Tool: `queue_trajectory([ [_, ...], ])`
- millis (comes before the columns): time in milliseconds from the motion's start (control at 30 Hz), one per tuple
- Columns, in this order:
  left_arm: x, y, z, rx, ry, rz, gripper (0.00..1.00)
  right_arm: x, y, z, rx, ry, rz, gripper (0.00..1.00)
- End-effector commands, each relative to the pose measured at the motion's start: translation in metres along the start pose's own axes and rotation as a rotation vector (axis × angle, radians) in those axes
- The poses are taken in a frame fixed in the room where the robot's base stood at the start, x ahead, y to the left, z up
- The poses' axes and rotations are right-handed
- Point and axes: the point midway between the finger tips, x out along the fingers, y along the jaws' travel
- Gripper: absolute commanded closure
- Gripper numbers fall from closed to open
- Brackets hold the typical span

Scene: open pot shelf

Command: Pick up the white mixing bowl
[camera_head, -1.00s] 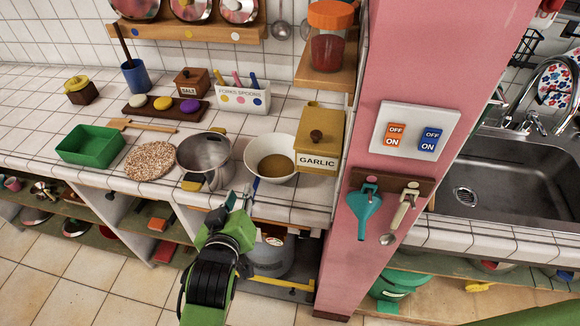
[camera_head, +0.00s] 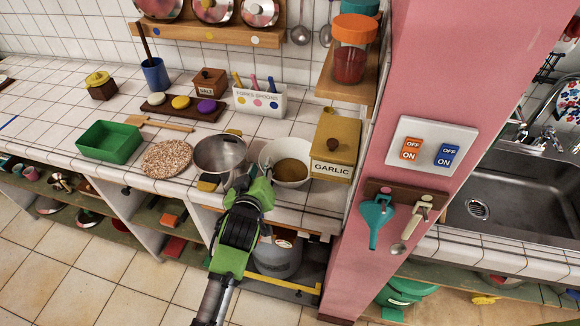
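The white mixing bowl (camera_head: 287,150) stands upright on the tiled counter, between the metal pot and the garlic box. A tan-brown patch shows in its bottom. My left gripper (camera_head: 252,180) is at the bowl's near left side, at the counter's front edge, and overlaps the bowl's lower left rim in the picture. Its fingertips are small and partly hidden, so I cannot tell whether they are open or touch the rim. My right gripper is not in view.
The metal pot (camera_head: 220,152) stands close on the bowl's left, and the yellow garlic box (camera_head: 336,140) close on its right. The pink pillar (camera_head: 420,90) rises farther right. A white cutlery holder (camera_head: 260,100) is behind. Open shelves lie below the counter.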

Motion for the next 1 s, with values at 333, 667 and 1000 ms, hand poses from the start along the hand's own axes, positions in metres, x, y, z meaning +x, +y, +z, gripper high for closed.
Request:
queue_trajectory([
  [333,0.026,0.0,0.0,0.0,0.001,0.0,0.76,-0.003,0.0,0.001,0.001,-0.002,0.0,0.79],
  [667,0.025,0.0,0.0,0.0,0.0,0.0,1.0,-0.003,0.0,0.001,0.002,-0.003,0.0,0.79],
  [1000,0.025,0.0,-0.001,0.0,0.0,0.0,1.0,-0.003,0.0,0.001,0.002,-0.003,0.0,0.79],
])
